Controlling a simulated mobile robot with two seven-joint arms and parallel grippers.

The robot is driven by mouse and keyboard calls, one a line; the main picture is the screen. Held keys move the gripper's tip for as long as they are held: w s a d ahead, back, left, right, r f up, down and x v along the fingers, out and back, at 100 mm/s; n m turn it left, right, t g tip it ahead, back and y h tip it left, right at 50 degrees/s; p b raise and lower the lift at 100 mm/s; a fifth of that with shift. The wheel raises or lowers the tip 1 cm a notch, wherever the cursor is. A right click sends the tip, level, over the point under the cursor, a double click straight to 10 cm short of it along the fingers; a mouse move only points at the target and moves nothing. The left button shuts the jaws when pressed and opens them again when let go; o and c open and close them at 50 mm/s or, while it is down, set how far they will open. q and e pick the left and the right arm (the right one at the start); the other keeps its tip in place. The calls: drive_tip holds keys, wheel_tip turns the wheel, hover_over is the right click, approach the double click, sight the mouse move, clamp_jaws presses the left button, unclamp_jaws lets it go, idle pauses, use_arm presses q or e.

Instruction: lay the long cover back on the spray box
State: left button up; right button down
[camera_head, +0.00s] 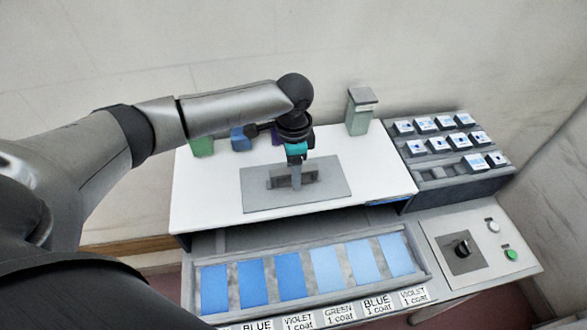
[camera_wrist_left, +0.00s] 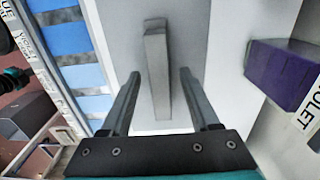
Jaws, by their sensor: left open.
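The long cover looks to be the flat grey plate (camera_head: 257,200) lying on the white top of the box (camera_head: 208,200). A raised grey bar handle (camera_head: 309,177) runs along its middle. My left gripper (camera_head: 296,182) points down over the plate, open. In the left wrist view the handle (camera_wrist_left: 156,50) lies between its two fingers (camera_wrist_left: 160,74), with a gap on each side. Whether the fingertips reach down beside the handle is unclear.
A green box (camera_head: 203,147), a blue box (camera_head: 240,139) and a purple box (camera_wrist_left: 282,75) stand behind the plate. A pale green canister (camera_head: 360,115) stands further right. A rack (camera_head: 460,185) of small labelled blocks, a control panel (camera_head: 475,255) and a tray (camera_head: 310,302) of blue panels surround the box.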

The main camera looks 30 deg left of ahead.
use_arm(q)
drive_tip(key=shift+r, duration=0.1)
wheel_tip(320, 180, up, 15)
drive_tip(key=shift+p, duration=0.3)
idle(0.6)
